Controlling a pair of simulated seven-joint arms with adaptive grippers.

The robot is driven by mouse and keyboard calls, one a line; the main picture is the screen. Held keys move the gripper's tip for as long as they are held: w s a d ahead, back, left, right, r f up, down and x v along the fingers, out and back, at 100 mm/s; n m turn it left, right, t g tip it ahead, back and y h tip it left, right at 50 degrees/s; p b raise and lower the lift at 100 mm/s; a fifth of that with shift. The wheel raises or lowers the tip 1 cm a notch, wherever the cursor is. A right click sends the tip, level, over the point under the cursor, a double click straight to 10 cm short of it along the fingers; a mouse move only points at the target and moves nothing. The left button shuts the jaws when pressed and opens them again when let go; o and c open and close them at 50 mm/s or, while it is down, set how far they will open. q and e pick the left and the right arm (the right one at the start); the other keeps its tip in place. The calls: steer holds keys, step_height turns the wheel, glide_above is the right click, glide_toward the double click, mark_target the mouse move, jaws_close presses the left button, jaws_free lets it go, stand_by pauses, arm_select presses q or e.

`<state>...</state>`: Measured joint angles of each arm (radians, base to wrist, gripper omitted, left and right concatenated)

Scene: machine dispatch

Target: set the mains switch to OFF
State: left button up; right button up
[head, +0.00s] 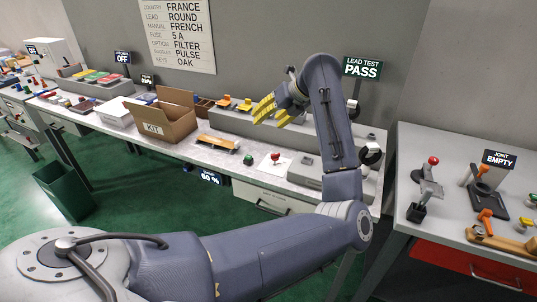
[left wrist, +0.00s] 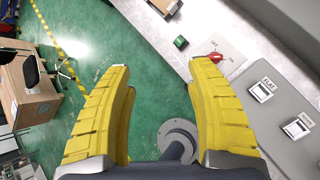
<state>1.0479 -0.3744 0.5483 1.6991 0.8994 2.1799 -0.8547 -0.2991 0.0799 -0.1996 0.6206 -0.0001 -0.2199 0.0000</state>
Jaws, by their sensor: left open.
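The mains switch (head: 275,157) is a small red handle on a pale plate on the front part of the workbench. In the left wrist view the red handle (left wrist: 215,57) lies between small OFF and ON markings; its exact setting is too small to tell. My left gripper (head: 264,112) has yellow fingers and hangs above the bench, above and behind the switch in the head view. In the left wrist view its fingers (left wrist: 160,68) are spread and empty, with the switch just beyond the right fingertip, not touching. My right gripper is not in view.
A green button (head: 248,159) sits left of the switch. A grey raised block (head: 305,172) is to the right. A second table (head: 440,150) with levers stands at far right.

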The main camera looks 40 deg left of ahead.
arm_select(q)
steer(key=w+d+f+t+h, duration=0.2)
steer(key=w+d+h, duration=0.1)
steer(key=h, duration=0.1)
glide_toward(276, 154)
steer(key=shift+h, duration=0.3)
steer(key=x, duration=0.9)
steer(key=shift+a+f, duration=0.25)
steer(key=shift+a, duration=0.15)
steer(key=shift+o, duration=0.2)
jaws_close()
steer(key=shift+d+f, duration=0.1)
stand_by(0.4)
